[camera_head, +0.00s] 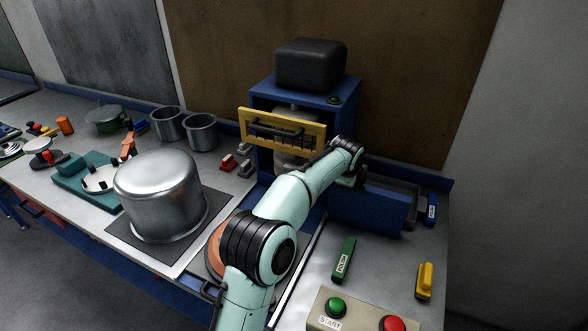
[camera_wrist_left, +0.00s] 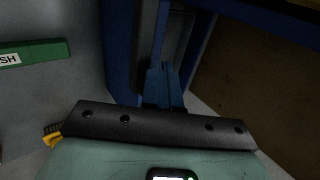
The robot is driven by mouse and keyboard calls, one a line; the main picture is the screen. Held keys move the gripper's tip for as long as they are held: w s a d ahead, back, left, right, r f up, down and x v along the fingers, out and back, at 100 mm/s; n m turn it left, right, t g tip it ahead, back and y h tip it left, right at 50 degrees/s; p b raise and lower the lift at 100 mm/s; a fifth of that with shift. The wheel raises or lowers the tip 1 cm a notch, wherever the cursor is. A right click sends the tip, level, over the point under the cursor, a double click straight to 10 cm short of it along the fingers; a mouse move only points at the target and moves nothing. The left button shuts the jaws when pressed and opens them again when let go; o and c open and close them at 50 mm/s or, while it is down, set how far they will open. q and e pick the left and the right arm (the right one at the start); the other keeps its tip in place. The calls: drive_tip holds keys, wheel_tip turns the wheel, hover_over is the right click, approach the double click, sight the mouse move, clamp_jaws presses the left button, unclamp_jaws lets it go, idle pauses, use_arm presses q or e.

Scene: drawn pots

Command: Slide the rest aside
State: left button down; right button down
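No part here is clearly marked as the rest. A blue block-like part (camera_head: 368,208) with a grey face at its right end sits on the bench right of the blue press frame (camera_head: 262,98). My left arm reaches up from the bottom, and its gripper (camera_head: 358,178) is at the near left edge of that blue part. My right gripper is not in view.
A yellow guard (camera_head: 283,129) with a black handle fronts the press. A large metal pot (camera_head: 160,194) stands on a dark mat at left. A green labelled block (camera_head: 344,259), a yellow-handled brush (camera_head: 425,281) and a button box (camera_head: 358,315) lie at the right. Bare bench lies between them.

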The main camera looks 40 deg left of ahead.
use_arm(q)
drive_tip(key=w+d, duration=0.3)
drive_tip(key=d, duration=1.1)
drive_tip(key=shift+w+d, duration=0.3)
drive_tip(key=shift+d, duration=0.05)
idle(1.4)
drive_tip(key=shift+s+a, duration=0.1)
drive_tip(key=shift+a, duration=0.15)
drive_tip(key=v, duration=0.8)
idle(0.5)
idle(0.4)
